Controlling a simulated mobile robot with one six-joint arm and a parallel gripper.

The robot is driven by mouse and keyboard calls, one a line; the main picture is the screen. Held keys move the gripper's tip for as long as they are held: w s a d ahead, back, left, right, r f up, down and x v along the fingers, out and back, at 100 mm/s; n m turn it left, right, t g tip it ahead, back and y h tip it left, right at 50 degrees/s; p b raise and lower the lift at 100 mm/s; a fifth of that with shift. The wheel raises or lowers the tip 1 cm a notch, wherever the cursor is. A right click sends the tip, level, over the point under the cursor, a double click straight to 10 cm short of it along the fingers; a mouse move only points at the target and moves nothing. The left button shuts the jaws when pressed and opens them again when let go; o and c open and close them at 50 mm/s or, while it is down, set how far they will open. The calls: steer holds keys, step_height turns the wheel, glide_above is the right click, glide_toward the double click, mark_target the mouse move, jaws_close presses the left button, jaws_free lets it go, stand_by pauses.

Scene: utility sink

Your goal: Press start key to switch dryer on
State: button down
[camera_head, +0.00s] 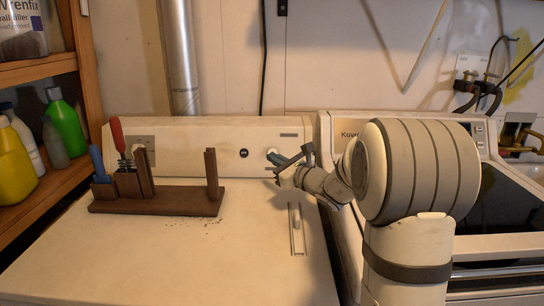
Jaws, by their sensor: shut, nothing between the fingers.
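The white dryer (160,262) fills the left and middle, with a raised control panel (200,139) along its back. A small round black button (244,153) sits near the panel's middle. A round light knob or key (272,150) shows farther right, just behind my gripper. I cannot read which control is the start key. My gripper (276,162) is shut and empty, in front of the right part of the panel and pointing left. It overlaps the light control's lower edge in the picture; I cannot tell whether they touch.
A dark wooden rack (165,201) with red- and blue-handled tools stands on the dryer's left. A flat slotted strip (297,229) lies front right. A second white appliance (331,150) stands behind my arm. Shelves with bottles (64,122) border the left. The dryer's front top is clear.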

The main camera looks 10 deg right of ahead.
steer(key=shift+w+d+f, duration=0.25)
steer(key=shift+w+f, duration=0.3)
steer(key=shift+w, duration=0.8)
steer(key=shift+w+d+f, duration=0.25)
steer(key=shift+w+f, duration=0.25)
steer(key=shift+w, duration=0.85)
steer(key=shift+w+d+f, duration=0.25)
steer(key=shift+w+f, duration=0.3)
steer(key=shift+w, duration=0.8)
steer(key=shift+w+d+f, duration=0.1)
steer(key=shift+w+f, duration=0.05)
steer(key=shift+w, duration=0.2)
steer(key=shift+w+f, duration=0.1)
steer(key=shift+w, duration=0.25)
steer(key=shift+s+b, duration=0.15)
steer(key=shift+b, duration=0.2)
steer(key=shift+s+r, duration=0.2)
steer(key=shift+s, duration=0.4)
